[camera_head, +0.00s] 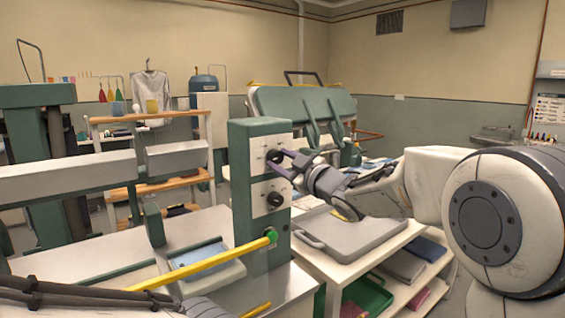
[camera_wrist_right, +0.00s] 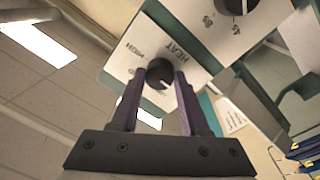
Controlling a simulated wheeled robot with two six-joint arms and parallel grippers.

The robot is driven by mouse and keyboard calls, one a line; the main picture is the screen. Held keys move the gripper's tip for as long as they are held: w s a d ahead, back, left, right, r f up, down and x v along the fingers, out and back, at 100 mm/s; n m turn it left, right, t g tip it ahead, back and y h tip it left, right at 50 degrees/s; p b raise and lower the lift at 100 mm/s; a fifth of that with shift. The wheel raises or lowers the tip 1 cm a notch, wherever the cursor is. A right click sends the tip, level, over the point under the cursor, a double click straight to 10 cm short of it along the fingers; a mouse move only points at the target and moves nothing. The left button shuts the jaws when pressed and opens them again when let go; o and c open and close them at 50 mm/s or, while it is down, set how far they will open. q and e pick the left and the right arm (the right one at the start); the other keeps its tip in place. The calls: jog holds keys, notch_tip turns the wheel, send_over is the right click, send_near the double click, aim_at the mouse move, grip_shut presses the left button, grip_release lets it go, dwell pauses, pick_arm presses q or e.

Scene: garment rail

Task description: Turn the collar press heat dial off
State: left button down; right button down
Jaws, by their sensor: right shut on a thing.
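The collar press's green control column (camera_head: 241,185) stands near the middle of the head view, with two dark dials on white plates. My right gripper (camera_head: 279,161) reaches in from the right at the upper dial, the heat dial (camera_head: 273,156). In the right wrist view the heat dial (camera_wrist_right: 160,73) sits between the purple fingertips of my right gripper (camera_wrist_right: 158,82), beside the printed words HEAT and HIGH. The fingers are shut on its sides. A light mark shows on the dial's face, but its exact setting is hard to read. My left gripper is out of view.
The lower dial (camera_head: 275,199) is just below the gripper. A yellow bar (camera_head: 205,262) with a green end (camera_head: 271,236) crosses in front of the column. A grey tray (camera_head: 350,238) lies on the white table at right, under my right arm. A shelf rack (camera_head: 150,122) stands behind.

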jog(key=shift+c, duration=2)
grip_release()
jog(key=b+v, duration=0.1)
jog(key=v, duration=0.9)
jog(key=shift+s+d, duration=0.15)
jog(key=shift+s, duration=0.05)
jog(key=shift+f, duration=0.1)
